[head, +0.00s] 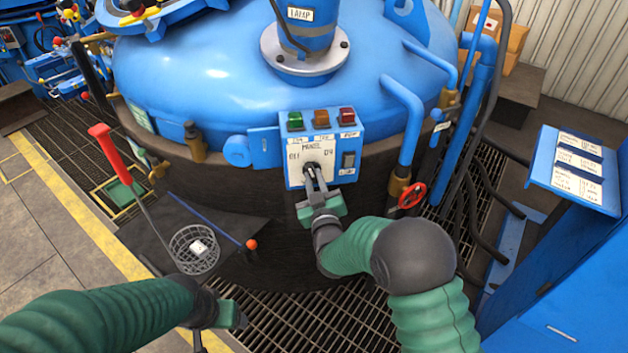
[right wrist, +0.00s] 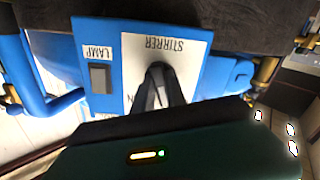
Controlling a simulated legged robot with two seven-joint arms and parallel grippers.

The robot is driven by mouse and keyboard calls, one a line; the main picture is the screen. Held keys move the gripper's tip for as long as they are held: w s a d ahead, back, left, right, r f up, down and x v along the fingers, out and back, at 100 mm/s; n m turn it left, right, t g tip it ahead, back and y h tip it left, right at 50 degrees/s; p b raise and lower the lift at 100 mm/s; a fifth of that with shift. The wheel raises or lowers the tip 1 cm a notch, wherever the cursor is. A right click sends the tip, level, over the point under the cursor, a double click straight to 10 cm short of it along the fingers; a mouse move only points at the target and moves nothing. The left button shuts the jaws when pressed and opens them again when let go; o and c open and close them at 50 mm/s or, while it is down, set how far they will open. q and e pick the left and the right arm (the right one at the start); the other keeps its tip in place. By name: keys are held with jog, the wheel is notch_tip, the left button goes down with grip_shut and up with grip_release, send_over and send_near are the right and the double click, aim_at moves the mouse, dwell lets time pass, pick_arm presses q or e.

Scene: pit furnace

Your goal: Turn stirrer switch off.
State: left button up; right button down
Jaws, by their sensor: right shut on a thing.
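The stirrer panel is a white plate (head: 299,159) on a blue control box on the furnace's front. In the right wrist view the plate (right wrist: 189,70) appears upside down and reads STIRRER. Its dark round switch (right wrist: 160,71) sits mid-plate, mostly covered by my fingers, so I cannot tell where it points. My right gripper (head: 312,170) is shut on the switch; its dark fingers also show in the right wrist view (right wrist: 159,92). My left gripper (head: 199,341) is low at the bottom, away from the box, its fingers mostly hidden.
Green, orange and red lights (head: 321,119) top the box; a lamp switch (head: 348,159) is beside the plate. A red valve wheel (head: 411,195) and pipes stand close right. A red-handled basket (head: 194,249) and an orange-tipped rod (head: 206,222) lie left.

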jog(key=n, duration=0.5)
jog(key=shift+a+r, duration=0.15)
jog(key=shift+r, duration=0.25)
dwell(0.3)
jog(key=c, duration=1.4)
grip_release()
jog(key=shift+s+a, duration=0.1)
jog(key=shift+o, duration=0.2)
jog(key=shift+f, duration=0.15)
jog(key=shift+f, duration=0.15)
